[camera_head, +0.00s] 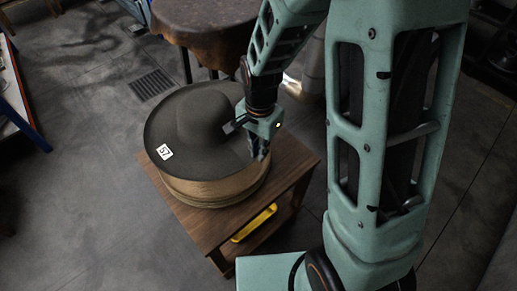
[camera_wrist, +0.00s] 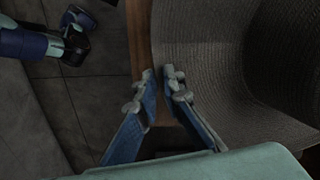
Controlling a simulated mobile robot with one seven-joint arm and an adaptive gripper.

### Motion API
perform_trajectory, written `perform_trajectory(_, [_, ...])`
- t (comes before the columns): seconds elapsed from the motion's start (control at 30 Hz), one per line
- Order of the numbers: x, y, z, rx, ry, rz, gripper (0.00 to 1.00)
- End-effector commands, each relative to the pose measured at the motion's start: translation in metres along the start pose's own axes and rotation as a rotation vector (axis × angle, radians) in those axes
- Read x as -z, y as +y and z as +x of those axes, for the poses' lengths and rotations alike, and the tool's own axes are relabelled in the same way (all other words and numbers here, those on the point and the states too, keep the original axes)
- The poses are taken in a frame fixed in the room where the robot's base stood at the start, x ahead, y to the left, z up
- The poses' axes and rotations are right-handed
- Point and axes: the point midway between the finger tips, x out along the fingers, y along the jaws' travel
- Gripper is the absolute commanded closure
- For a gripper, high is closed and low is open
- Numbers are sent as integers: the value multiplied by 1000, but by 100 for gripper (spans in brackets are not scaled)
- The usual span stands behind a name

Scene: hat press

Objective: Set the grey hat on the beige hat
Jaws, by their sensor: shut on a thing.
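The grey hat (camera_head: 205,115) is wide-brimmed and dark, with a white tag reading 57 on its brim. In the head view it lies crown up and roughly level over the beige hat (camera_head: 212,192), whose pale layered edge shows beneath. I cannot tell whether the two touch all round. The grey hat covers most of the beige hat. My gripper (camera_head: 260,153) is at the right edge of the grey hat, shut on its brim. In the wrist view the fingertips (camera_wrist: 161,75) pinch the brim edge, with the grey hat (camera_wrist: 215,55) filling the right side.
The hats sit on a wooden table (camera_head: 295,160) with a yellow object (camera_head: 254,223) on a lower shelf. A round brown table (camera_head: 205,22) stands behind. A floor grate (camera_head: 151,84) is at the back left.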

Motion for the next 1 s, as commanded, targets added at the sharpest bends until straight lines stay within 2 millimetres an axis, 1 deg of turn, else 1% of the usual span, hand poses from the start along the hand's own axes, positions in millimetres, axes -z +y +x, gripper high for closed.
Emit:
perform_trajectory(0.03, [0,0,10,0,0,0,100])
perform_trajectory(0.7, [0,2,77,0,0,-1,100])
perform_trajectory(0.83, [0,2,87,0,0,0,100])
perform_trajectory(1.0, [0,2,92,0,0,-1,100])
